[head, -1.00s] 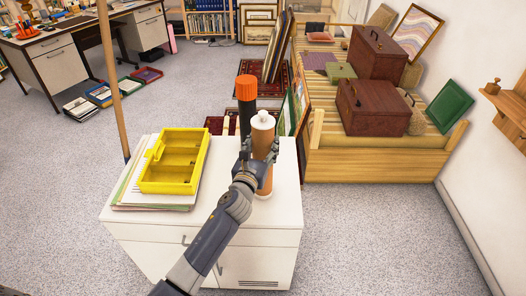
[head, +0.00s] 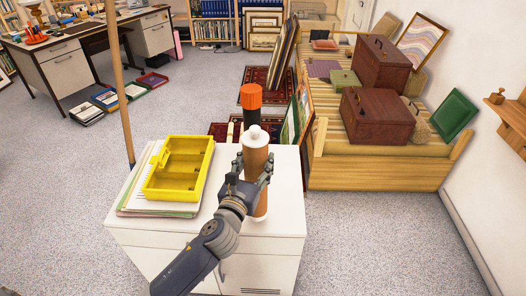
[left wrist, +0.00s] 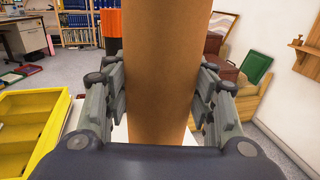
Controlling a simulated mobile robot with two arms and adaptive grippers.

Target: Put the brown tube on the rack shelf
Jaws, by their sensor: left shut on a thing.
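The brown tube (head: 255,160), with a white cap, stands upright in my left gripper (head: 252,180) over the right part of the white cabinet top. In the left wrist view the tube (left wrist: 160,75) fills the middle, and the fingers of the left gripper (left wrist: 160,100) close on it from both sides. Whether its base touches the cabinet top is hard to tell. A black tube with an orange cap (head: 250,97) stands just behind it, partly hidden. A small wooden wall shelf (head: 512,118) is at the right edge; I cannot tell whether it is the rack shelf. My right gripper is not in view.
A yellow tray (head: 150,190) lies on papers at the left of the white cabinet (head: 130,245). A wooden pole (head: 119,90) rises behind it. A wooden platform (head: 380,175) with brown boxes (head: 378,118) and frames stands beyond. Open carpet (head: 380,250) lies right of the cabinet.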

